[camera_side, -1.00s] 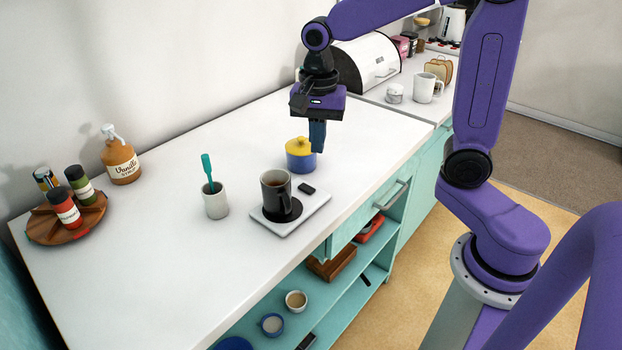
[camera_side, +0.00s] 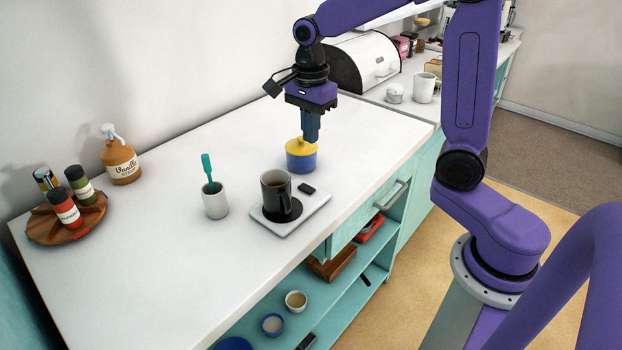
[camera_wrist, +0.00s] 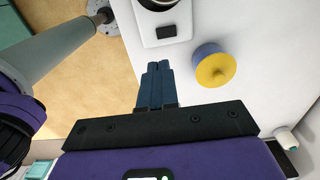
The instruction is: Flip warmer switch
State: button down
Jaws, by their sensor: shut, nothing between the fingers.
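The warmer (camera_side: 292,222) is a flat white plate on the counter with a dark round pad and a small black switch (camera_side: 307,188) at its far right end. A dark mug (camera_side: 272,193) with brown liquid stands on the pad. In the wrist view the switch (camera_wrist: 166,32) shows beyond my fingertips, with the white warmer (camera_wrist: 183,26) around it. My gripper (camera_side: 311,139) is shut and empty, fingers pointing down. It is above the counter by the yellow-lidded blue pot, apart from the switch. It also shows in the wrist view (camera_wrist: 160,66).
The blue pot (camera_side: 301,163) with a yellow lid stands just behind the warmer and close to my gripper; it also shows in the wrist view (camera_wrist: 213,66). A white cup (camera_side: 215,204) with a teal utensil stands left of the warmer. The counter's front edge is close.

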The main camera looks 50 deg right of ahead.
aim_at(311, 189)
notch_tip(311, 189, down, 13)
jog(key=shift+f, duration=0.1)
dwell(0.4)
jog(key=shift+s+f, duration=0.1)
dwell(0.6)
jog(key=shift+w+r, duration=0.3)
jog(key=shift+w, duration=0.5)
notch_tip(311, 189, up, 14)
jog(key=w, duration=0.2)
jog(key=shift+s+a, duration=0.1)
dwell(0.4)
